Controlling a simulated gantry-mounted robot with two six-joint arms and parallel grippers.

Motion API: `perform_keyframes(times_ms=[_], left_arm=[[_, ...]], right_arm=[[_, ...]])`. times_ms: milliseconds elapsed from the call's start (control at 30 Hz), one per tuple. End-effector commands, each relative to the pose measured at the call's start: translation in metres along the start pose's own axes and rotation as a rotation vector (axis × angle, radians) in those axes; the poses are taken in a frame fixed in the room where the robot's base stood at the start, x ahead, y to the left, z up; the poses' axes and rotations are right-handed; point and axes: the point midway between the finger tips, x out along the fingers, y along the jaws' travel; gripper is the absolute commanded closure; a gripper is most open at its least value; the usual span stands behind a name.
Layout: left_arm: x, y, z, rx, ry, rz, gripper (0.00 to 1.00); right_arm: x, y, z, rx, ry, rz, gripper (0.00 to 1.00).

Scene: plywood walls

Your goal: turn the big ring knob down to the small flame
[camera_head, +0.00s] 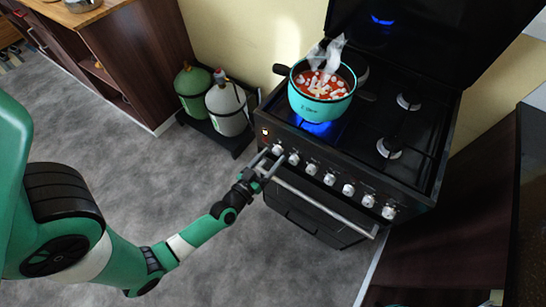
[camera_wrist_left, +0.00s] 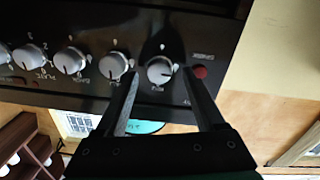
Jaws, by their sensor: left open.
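A row of silver-white knobs lines the stove's front panel. The end knob (camera_head: 277,149), nearest the red button, shows in the left wrist view (camera_wrist_left: 160,70) between my fingertips; its label is too blurred to read surely. My left gripper (camera_head: 271,158) is open at this end of the panel, and it also shows in the left wrist view (camera_wrist_left: 162,78). Its fingers stand either side of the knob; contact is not clear. A blue flame (camera_head: 316,128) burns under the turquoise pot (camera_head: 320,107) on the front-left burner. My right gripper is out of view.
The red button (camera_wrist_left: 200,72) sits beside the end knob. The other knobs (camera_head: 329,179) run to the right, above the oven handle (camera_head: 325,208). Gas bottles (camera_head: 227,108) stand on a low dark stand left of the stove. The grey floor in front is clear.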

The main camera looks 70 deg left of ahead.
Motion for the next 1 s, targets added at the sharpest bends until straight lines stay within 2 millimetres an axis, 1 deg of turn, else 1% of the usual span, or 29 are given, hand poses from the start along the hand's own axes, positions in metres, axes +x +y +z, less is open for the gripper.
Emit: perform_keyframes(times_ms=[33, 133, 367, 400, 567, 700, 800, 1000], left_arm=[[0.0062, -0.0003, 0.0005, -0.001, 0.002, 0.000, 0.29], [0.0125, -0.0002, -0.0002, -0.001, 0.001, 0.000, 0.29], [0.0138, 0.0001, -0.0006, 0.000, -0.001, 0.000, 0.29], [0.0137, 0.0001, -0.0006, 0.000, 0.000, 0.000, 0.31], [0.0136, 0.0001, -0.0006, 0.000, 0.000, 0.000, 0.60], [0.0135, 0.0002, -0.0006, 0.000, 0.000, 0.001, 0.85], [0.0135, 0.0002, -0.0006, 0.000, 0.000, 0.001, 1.00], [0.0135, 0.0002, -0.0005, -0.003, 0.000, 0.001, 1.00]], right_arm=[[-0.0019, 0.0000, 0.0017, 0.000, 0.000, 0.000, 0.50], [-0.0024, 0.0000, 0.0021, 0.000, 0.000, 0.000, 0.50], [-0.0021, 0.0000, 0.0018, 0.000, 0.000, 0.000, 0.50], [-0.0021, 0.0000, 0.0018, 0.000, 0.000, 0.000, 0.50], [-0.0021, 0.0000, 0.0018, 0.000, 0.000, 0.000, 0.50], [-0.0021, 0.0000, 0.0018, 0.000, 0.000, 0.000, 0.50], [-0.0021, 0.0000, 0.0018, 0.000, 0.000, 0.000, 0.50], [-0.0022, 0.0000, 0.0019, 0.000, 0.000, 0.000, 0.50]])
